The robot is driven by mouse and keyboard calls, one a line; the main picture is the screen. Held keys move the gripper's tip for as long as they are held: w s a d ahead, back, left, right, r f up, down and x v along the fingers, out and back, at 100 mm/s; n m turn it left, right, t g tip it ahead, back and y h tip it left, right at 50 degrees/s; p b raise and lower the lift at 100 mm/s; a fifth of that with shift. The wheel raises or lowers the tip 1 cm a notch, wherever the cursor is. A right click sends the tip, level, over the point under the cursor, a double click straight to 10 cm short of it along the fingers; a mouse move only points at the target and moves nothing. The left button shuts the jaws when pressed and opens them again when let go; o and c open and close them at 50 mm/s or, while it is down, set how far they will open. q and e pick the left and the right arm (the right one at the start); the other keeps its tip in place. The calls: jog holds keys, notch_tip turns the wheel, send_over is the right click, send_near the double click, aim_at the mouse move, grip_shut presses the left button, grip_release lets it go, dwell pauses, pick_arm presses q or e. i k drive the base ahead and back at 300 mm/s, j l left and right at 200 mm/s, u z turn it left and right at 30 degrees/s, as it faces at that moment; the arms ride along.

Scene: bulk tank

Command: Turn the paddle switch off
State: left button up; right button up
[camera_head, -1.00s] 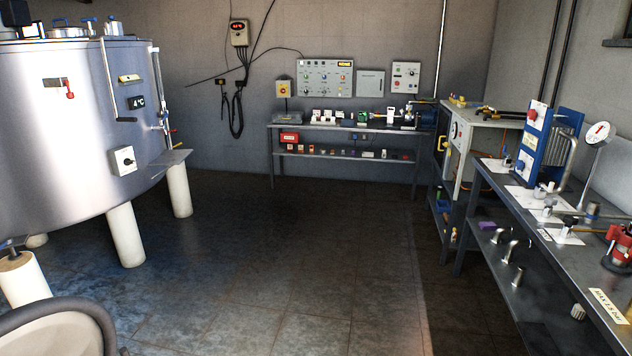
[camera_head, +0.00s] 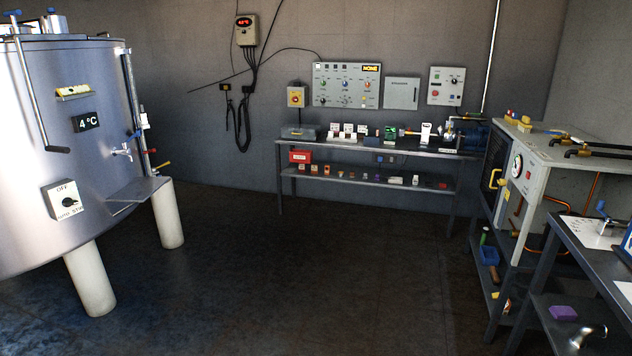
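I cannot pick out the paddle switch for certain at this distance. A white switch box (camera_head: 64,201) with a black knob is on the steel tank at the left, with "OFF" above the knob. A yellow box (camera_head: 297,96) with a red knob is on the back wall. Several small devices (camera_head: 350,131) stand on the back bench (camera_head: 420,152), too small to make out. Neither of my grippers is in view.
The steel tank (camera_head: 90,150) stands on white legs at the left. A grey cabinet (camera_head: 565,162) on a rack and a dark bench (camera_head: 592,248) are at the right. Control panels (camera_head: 346,86) hang on the back wall. The floor (camera_head: 300,270) between is clear.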

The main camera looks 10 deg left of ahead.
aim_at(67, 203)
jog(key=i+j+u, duration=0.1)
jog(key=i+u, duration=0.2)
jog(key=i, duration=0.35)
jog(key=i+u, duration=0.3)
jog(key=i, duration=0.3)
jog(key=i+l+u, duration=0.3)
jog(key=i, duration=0.35)
jog(key=j, duration=0.1)
